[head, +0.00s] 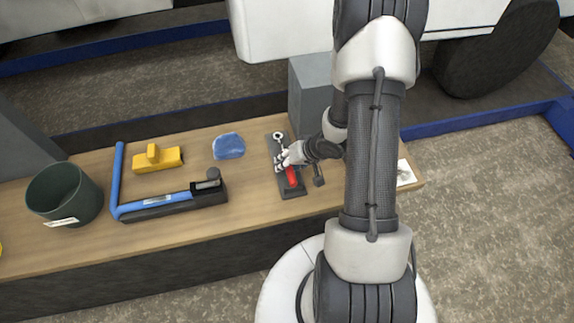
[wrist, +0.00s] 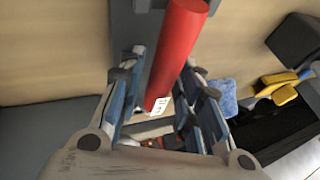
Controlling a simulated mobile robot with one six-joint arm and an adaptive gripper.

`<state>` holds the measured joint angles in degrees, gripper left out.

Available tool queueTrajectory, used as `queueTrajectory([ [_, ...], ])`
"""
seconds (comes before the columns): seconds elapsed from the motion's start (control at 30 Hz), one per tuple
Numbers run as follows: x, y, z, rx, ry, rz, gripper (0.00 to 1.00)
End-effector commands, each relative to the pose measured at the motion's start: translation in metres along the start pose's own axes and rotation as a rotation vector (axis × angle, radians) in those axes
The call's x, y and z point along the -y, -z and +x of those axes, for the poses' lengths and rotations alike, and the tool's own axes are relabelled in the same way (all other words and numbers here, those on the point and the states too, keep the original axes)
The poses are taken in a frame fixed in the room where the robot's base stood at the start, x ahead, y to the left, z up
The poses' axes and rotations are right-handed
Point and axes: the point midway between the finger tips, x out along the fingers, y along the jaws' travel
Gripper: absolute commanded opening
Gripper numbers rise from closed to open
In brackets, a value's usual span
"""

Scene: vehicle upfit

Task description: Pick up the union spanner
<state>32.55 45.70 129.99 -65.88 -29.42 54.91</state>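The union spanner, with a red handle (head: 291,176) and what looks like a pale metal ring end (head: 278,135), lies on a dark grey board (head: 291,192) on the wooden bench. My gripper (head: 284,159) is over the middle of the spanner and hides part of it. In the wrist view, the red handle (wrist: 178,45) lies between the fingers of my gripper (wrist: 162,95), nearer the right one. A gap shows between the left finger and the handle, so the gripper looks open around it. A small white label (wrist: 159,106) shows just beyond the handle.
A small dark tool (head: 318,176) and a white card (head: 404,172) lie to the right. A grey box (head: 309,95) stands behind. To the left are a blue cloth (head: 228,146), a yellow object (head: 157,159), a blue bent bar (head: 118,180) and a green bin (head: 64,194).

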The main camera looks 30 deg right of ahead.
Motion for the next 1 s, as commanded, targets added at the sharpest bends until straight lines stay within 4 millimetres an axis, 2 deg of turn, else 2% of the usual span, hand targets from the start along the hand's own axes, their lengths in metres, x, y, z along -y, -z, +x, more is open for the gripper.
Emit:
queueTrajectory([
  [0.53, -0.0006, -0.0006, 0.0025, 0.0, 0.0, 0.0, 0.32],
  [1.0, -0.0007, -0.0004, 0.0024, 0.0, -0.001, 0.0, 0.01],
])
